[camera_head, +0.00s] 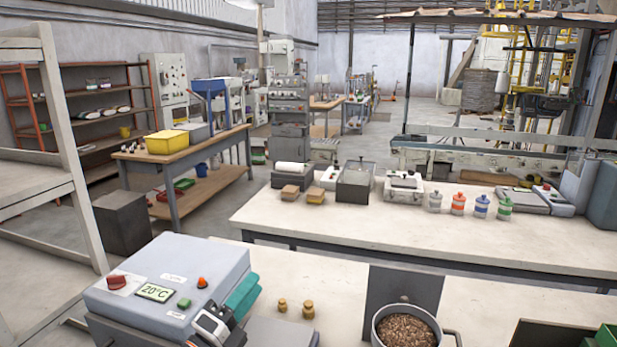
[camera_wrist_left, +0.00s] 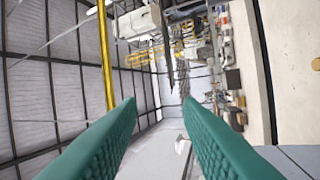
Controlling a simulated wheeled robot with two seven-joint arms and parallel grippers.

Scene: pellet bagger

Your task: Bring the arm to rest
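My left gripper (camera_head: 241,296) shows at the lower left of the head view, with teal fingers beside the right edge of a grey machine box (camera_head: 150,272). From this angle I cannot tell whether it touches the box. In the left wrist view its two ribbed teal fingers (camera_wrist_left: 159,104) stand apart with nothing between them, so it is open and empty. That view is turned sideways and looks out over the hall. My right gripper is in neither view.
On the near bench, two small brass weights (camera_head: 295,308) stand right of my left gripper. A pot of brown pellets (camera_head: 406,331) is further right, near a green bin (camera_head: 562,336). A long white table (camera_head: 400,227) beyond carries several jars and boxes.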

